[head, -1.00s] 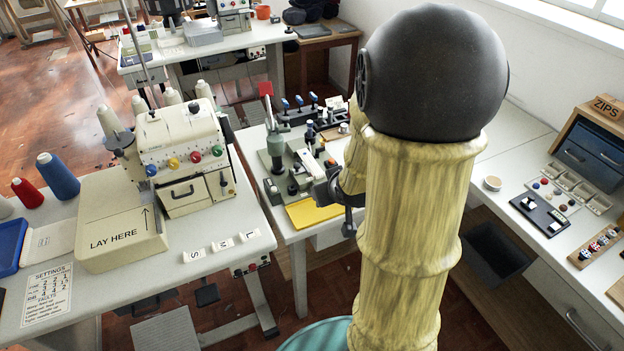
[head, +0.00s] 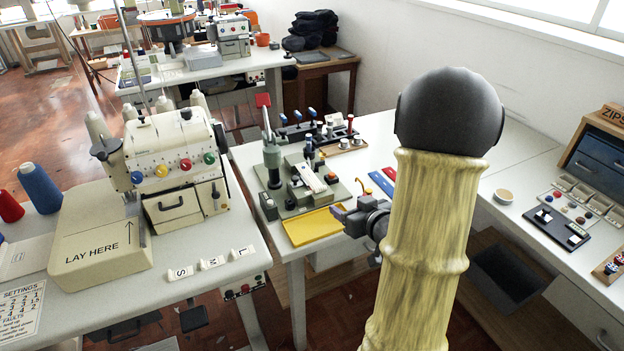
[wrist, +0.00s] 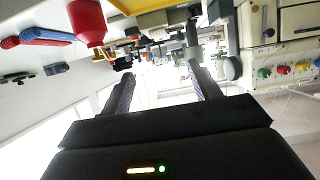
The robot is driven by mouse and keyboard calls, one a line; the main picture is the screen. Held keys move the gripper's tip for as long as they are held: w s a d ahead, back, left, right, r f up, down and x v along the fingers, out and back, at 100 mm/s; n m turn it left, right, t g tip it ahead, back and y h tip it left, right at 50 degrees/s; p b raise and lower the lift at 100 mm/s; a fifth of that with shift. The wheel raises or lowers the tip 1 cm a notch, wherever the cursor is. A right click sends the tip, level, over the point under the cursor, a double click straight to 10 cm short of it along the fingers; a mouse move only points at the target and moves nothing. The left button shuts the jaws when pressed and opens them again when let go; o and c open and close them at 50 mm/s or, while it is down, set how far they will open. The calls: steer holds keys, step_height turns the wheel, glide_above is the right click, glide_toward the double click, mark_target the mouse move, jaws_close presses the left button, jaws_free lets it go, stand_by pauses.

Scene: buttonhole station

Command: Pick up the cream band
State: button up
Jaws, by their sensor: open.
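A pale cream strip (head: 311,178), which looks like the cream band, lies on the grey-green buttonhole station (head: 292,200) in the head view. I cannot make it out surely in the wrist view. My gripper (head: 338,212) is open and empty, above the table's near edge by the right end of the yellow tray (head: 312,226). It is to the right of the strip and nearer to me, apart from it. In the wrist view the two dark fingers (wrist: 162,85) are spread with nothing between them. The yellow tray shows at the top edge there (wrist: 133,5).
A red-topped lever (head: 264,102) stands upright at the station's left. A cream sewing machine (head: 175,155) is on the left table.

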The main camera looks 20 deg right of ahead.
steer(key=w+p, duration=0.2)
glide_toward(321, 188)
steer(key=x, duration=0.3)
steer(key=shift+w+a+r, duration=0.1)
steer(key=shift+w+a, duration=0.15)
steer(key=shift+w, duration=0.05)
steer(key=shift+d+f+x, duration=0.1)
steer(key=shift+x, duration=1.2)
steer(key=shift+d+f+x, duration=0.15)
steer(key=shift+x, duration=1.15)
steer(key=shift+s, duration=0.1)
steer(key=c, duration=1.1)
step_height(321, 188, up, 10)
steer(key=shift+r+p, duration=0.1)
steer(key=shift+p, duration=0.4)
steer(key=shift+c, duration=0.2)
